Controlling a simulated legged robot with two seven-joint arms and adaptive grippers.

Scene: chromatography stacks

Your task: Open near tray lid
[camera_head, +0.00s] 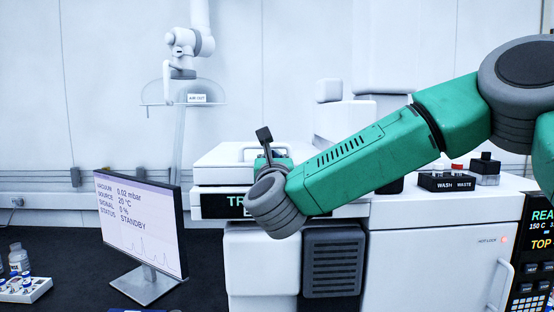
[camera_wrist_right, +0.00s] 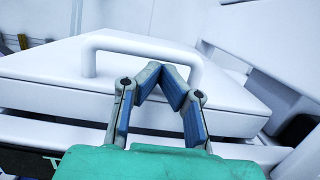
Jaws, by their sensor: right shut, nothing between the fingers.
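The near tray lid (camera_wrist_right: 50,65) is a white slab with a raised white bar handle (camera_wrist_right: 140,44). It looks closed in the right wrist view. In the head view the lid (camera_head: 222,160) shows on top of the white instrument, partly hidden by my right arm. My right gripper (camera_wrist_right: 162,68) is shut and empty. Its fingertips meet just in front of the handle bar in that view; I cannot tell whether they touch it. My left gripper is not in view.
A monitor (camera_head: 142,227) reading STANDBY stands left of the instrument on the dark bench. A black WASH/WASTE block (camera_head: 446,182) sits on the right. A clear hood (camera_head: 183,93) hangs at the back. Small bottles (camera_head: 19,258) stand at the far left.

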